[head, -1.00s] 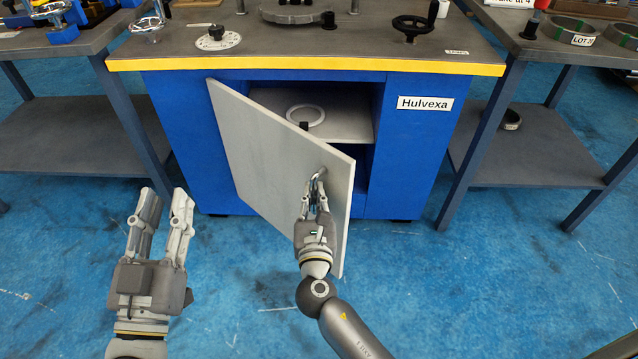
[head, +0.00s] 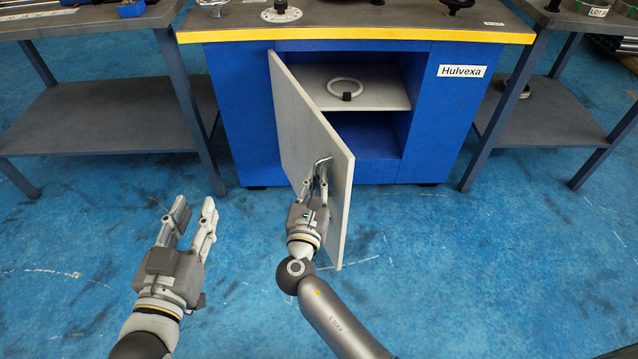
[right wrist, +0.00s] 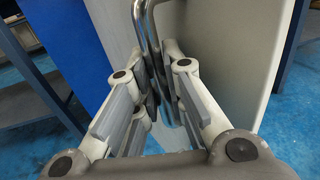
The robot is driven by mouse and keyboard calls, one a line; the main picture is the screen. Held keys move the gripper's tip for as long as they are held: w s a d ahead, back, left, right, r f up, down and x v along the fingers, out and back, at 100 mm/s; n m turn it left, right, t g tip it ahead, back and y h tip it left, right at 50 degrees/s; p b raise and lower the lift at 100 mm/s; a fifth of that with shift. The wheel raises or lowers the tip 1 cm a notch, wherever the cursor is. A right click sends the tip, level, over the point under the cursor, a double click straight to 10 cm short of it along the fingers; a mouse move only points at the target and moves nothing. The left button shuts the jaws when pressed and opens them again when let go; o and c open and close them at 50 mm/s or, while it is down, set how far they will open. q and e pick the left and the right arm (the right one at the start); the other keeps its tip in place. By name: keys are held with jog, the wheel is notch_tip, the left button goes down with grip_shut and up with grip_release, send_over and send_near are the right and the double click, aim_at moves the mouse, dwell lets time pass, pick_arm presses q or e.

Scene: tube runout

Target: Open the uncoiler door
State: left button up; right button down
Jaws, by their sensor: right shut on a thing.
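The uncoiler door (head: 300,125) is a light grey panel hinged at its left edge on the blue cabinet (head: 245,110). It stands partly open and swings out toward me. Its metal handle (head: 321,162) is on the outer face near the free edge. My right gripper (head: 317,185) is shut on the handle; the right wrist view shows the fingers (right wrist: 165,100) on both sides of the bent handle bar (right wrist: 153,45). My left gripper (head: 196,208) is open and empty, above the floor left of the door.
Inside the cabinet a shelf (head: 385,98) holds a pale ring (head: 345,81) and a small black piece (head: 346,97). Grey side tables stand at left (head: 100,118) and right (head: 545,125). The blue floor (head: 470,270) in front is clear.

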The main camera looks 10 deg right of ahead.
jog(key=shift+w+a+r, duration=0.1)
jog(key=shift+r, duration=0.05)
jog(key=c, duration=1.9)
grip_release()
jog(key=shift+c, duration=0.2)
jog(key=o, duration=0.3)
jog(key=shift+w, duration=0.1)
jog(key=v, duration=1.2)
